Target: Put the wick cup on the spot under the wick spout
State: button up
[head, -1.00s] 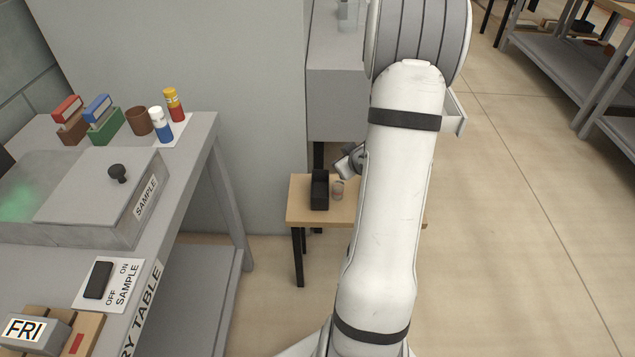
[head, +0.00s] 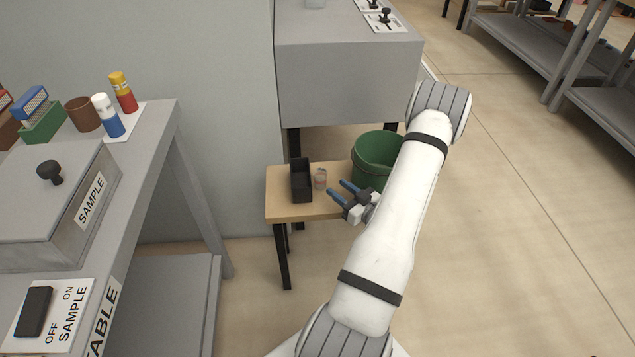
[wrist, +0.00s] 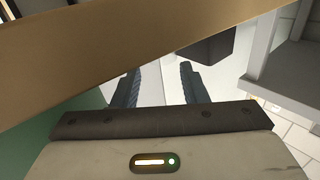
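A small clear, pinkish cup (head: 320,179), which may be the wick cup, stands upright on a small wooden table (head: 282,208), just right of a black open box (head: 301,180). My gripper (head: 337,188) is open and empty, its blue fingers pointing toward the cup from the lower right, apart from it, by the table's right side. In the wrist view my gripper's two fingers (wrist: 158,82) are spread with nothing between them. A wooden band, seemingly the table, crosses that view's top; the cup is not recognisable there. I cannot make out a wick spout or its spot.
A green bucket (head: 375,160) stands right of the small table, behind my arm. A grey cabinet (head: 345,85) rises behind the table. The grey sample table (head: 160,125) holds bottles and a brown cup at left. Floor at right is clear.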

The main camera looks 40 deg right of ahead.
aim_at(325, 178)
jog(key=w, duration=0.3)
jog(key=w+b, duration=0.1)
jog(key=w, duration=0.1)
jog(key=shift+w+a+r, duration=0.25)
jog(key=shift+a, duration=0.1)
jog(key=c, duration=0.7)
